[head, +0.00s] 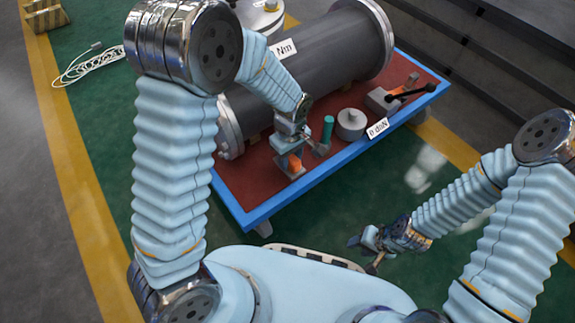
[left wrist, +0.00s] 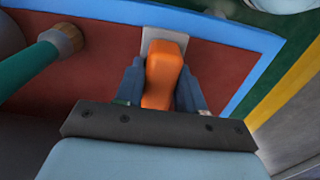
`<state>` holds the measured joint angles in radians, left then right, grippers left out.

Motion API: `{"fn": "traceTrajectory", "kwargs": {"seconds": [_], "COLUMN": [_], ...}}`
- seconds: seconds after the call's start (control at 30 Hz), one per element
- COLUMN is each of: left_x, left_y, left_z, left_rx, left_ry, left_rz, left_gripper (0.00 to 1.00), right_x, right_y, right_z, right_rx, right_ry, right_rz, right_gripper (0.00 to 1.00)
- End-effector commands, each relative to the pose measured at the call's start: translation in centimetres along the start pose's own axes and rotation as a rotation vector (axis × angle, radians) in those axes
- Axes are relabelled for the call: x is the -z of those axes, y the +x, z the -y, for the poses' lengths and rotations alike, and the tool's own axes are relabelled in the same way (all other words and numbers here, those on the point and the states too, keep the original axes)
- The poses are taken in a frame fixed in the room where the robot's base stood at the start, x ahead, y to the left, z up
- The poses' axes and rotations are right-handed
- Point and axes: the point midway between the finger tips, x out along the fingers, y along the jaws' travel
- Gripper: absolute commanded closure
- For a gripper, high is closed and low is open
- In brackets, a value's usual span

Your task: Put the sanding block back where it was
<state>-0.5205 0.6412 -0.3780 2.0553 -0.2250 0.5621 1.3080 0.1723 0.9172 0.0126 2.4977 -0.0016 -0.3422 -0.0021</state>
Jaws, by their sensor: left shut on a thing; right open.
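The sanding block, an orange grip on a pale grey base, shows in the head view (head: 294,163) at the near left part of the red-topped table (head: 245,183). My left gripper (head: 297,147) is over it and shut on its orange grip. In the left wrist view the orange grip (left wrist: 164,72) stands between the two fingers, with the grey base beyond it, near the table's blue edge. I cannot tell whether the base touches the red surface. My right gripper (head: 371,243) is open and empty, low and off the table's near side.
A green-handled brush (head: 327,129) stands right of my left gripper; it also shows in the left wrist view (left wrist: 40,62). A grey knobbed cylinder (head: 351,123), a label (head: 377,129) and a black-levered device (head: 381,99) are further right. A large flanged shell (head: 325,55) lies behind.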

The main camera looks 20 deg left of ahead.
Motion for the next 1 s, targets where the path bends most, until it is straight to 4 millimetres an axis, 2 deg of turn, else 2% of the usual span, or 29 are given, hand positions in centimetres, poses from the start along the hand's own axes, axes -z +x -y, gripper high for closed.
{"fn": "traceTrajectory", "kwargs": {"seconds": [0.1,0.27,0.63,0.67,0.8,0.83,1.0], "left_x": [0.7,0.7,0.6,0.6,0.6,0.6,0.6], "left_y": [1.1,3.8,4.3,4.3,4.2,4.2,4.2], "left_z": [0.5,0.5,0.4,0.4,0.4,0.4,0.4], "left_rx": [0.003,0.003,0.001,0.001,0.001,0.001,0.001], "left_ry": [-0.003,0.001,0.001,0.001,0.0,0.0,0.0], "left_rz": [0.001,0.001,0.0,0.0,0.0,0.0,0.0], "left_gripper": [0.9,0.9,0.9,0.6,0.39,0.36,0.36], "right_x": [0.0,0.1,0.1,0.1,0.1,0.1,0.1], "right_y": [0.4,1.2,1.4,1.4,1.3,1.3,1.3], "right_z": [-0.1,-0.5,-0.5,-0.5,-0.5,-0.5,-0.5], "right_rx": [0.0,0.0,0.0,0.0,0.0,0.0,0.0], "right_ry": [0.0,0.0,0.0,0.001,0.0,0.0,0.0], "right_rz": [-0.001,-0.003,-0.004,-0.004,-0.004,-0.004,-0.004], "right_gripper": [0.57,0.57,0.57,0.57,0.57,0.57,0.57]}}
